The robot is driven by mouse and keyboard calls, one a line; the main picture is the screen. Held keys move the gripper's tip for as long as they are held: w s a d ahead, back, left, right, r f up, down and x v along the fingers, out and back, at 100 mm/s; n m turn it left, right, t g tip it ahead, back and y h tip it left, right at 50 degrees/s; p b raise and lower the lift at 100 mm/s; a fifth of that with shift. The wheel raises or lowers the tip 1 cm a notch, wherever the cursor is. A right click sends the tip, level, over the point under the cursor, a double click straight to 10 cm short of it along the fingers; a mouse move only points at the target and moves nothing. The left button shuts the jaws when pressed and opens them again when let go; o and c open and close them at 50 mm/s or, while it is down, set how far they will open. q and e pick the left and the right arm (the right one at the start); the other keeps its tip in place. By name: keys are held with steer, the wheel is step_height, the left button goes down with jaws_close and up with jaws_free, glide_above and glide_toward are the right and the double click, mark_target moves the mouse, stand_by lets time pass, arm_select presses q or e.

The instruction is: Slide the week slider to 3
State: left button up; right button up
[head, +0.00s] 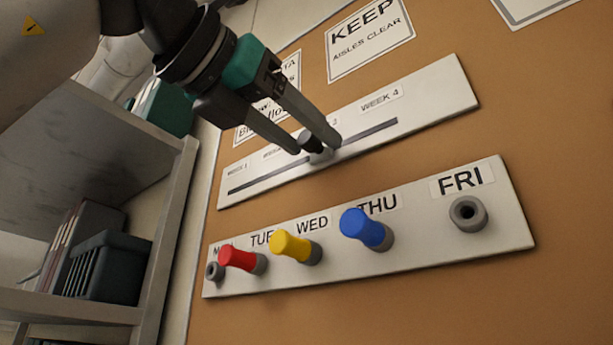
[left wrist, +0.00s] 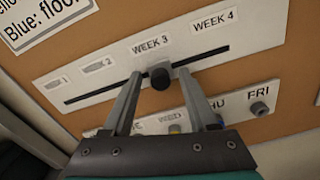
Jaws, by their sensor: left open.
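The week slider is a dark knob (head: 310,143) on a slotted white panel (head: 440,98). In the left wrist view the knob (left wrist: 160,78) sits on the slot just below the WEEK 3 label (left wrist: 150,46), seemingly slightly to its right. My left gripper (head: 320,148) is open, with one finger on each side of the knob. The left wrist view shows the same fingertips (left wrist: 159,74) straddling it; I cannot tell whether either finger touches it. In the head view the fingers partly cover the WEEK 3 label. My right gripper is not in view.
Below is a white day panel (head: 430,245) with red (head: 237,257), yellow (head: 290,246) and blue (head: 362,228) pegs sticking out. The FRI post (head: 468,213) is bare. A shelf (head: 165,230) with a dark basket (head: 108,265) stands at the left.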

arm_select(q)
steer(key=b+v, duration=0.1)
steer(key=v, duration=1.3)
steer(key=shift+s+a, duration=0.15)
